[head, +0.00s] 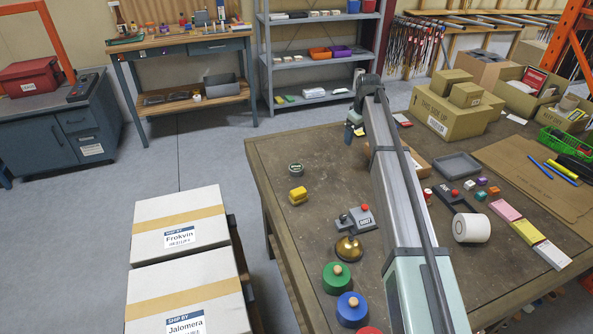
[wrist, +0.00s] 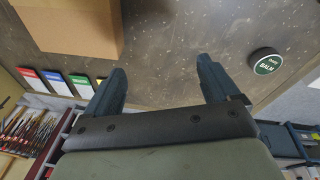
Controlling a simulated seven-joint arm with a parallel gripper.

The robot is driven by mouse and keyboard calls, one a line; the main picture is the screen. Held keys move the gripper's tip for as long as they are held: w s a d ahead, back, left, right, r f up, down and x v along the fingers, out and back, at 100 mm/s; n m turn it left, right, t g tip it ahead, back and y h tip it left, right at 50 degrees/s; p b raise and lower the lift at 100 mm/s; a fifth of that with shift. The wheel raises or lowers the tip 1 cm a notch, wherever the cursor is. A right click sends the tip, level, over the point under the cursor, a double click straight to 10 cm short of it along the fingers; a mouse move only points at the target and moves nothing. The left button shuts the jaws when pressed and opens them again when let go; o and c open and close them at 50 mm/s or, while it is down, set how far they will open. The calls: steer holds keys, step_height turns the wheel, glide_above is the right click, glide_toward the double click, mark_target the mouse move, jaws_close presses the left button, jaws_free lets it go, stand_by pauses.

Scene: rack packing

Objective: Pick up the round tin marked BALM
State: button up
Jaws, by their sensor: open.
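The round tin marked BALM (wrist: 265,62) has a dark green lid with white lettering and lies flat on the wooden table. In the head view, a small round tin (head: 296,169) lies near the table's left edge, behind a yellow block. My gripper (wrist: 161,66) is open, with its two fingers apart and nothing between them. In the wrist view the tin is to the right of the right finger, clear of it. In the head view my gripper (head: 352,130) is near the table's far edge; the fingertips are small there and partly hidden by my arm.
A cardboard box (wrist: 68,25) is close to the left finger; my arm partly hides it in the head view (head: 412,163). Coloured cards (wrist: 55,82) lie by the table edge. A yellow block (head: 298,196), bell (head: 349,250) and grey switch box (head: 360,218) stand nearer. Bare tabletop surrounds the tin.

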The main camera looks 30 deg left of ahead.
mark_target(296, 167)
steer(key=s+a+r+n+g+h, duration=0.1)
steer(key=s+a+n, duration=0.1)
steer(key=s+a, duration=0.55)
steer(key=s+a+r+n+g, duration=0.1)
steer(key=s+a, duration=0.4)
steer(key=a, duration=0.5)
steer(key=f, duration=1.3)
steer(key=shift+s+a+f, duration=0.1)
steer(key=shift+a+f, duration=0.2)
steer(key=c, duration=1.2)
